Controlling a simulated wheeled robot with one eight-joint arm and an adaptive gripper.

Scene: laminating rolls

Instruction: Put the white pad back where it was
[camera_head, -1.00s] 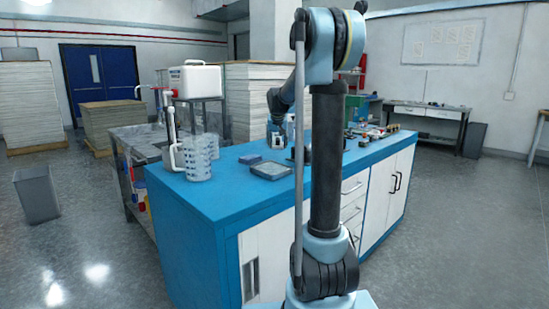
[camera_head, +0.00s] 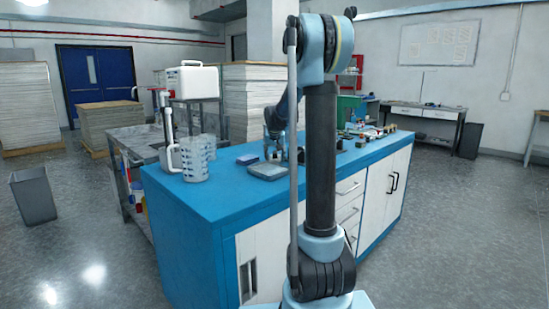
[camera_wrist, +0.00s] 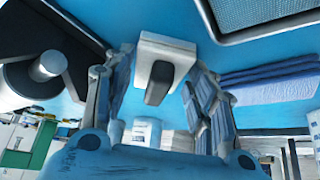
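The white pad (camera_wrist: 165,50) is a pale block with a dark grey piece on its face. In the wrist view it sits between the two fingers of my gripper (camera_wrist: 162,66), whose tips lie against its sides. In the head view my gripper (camera_head: 276,146) is low over the blue counter (camera_head: 215,200), with a small white bit of the pad (camera_head: 276,157) at its fingertips. Whether the pad's underside touches the counter cannot be told.
A grey tray (camera_head: 268,171) lies just in front of my gripper. A folded blue cloth (camera_head: 247,159) is beside it, also in the wrist view (camera_wrist: 270,82). A clear measuring jug (camera_head: 194,160) stands at left. Small items (camera_head: 360,133) lie to the right, behind my arm.

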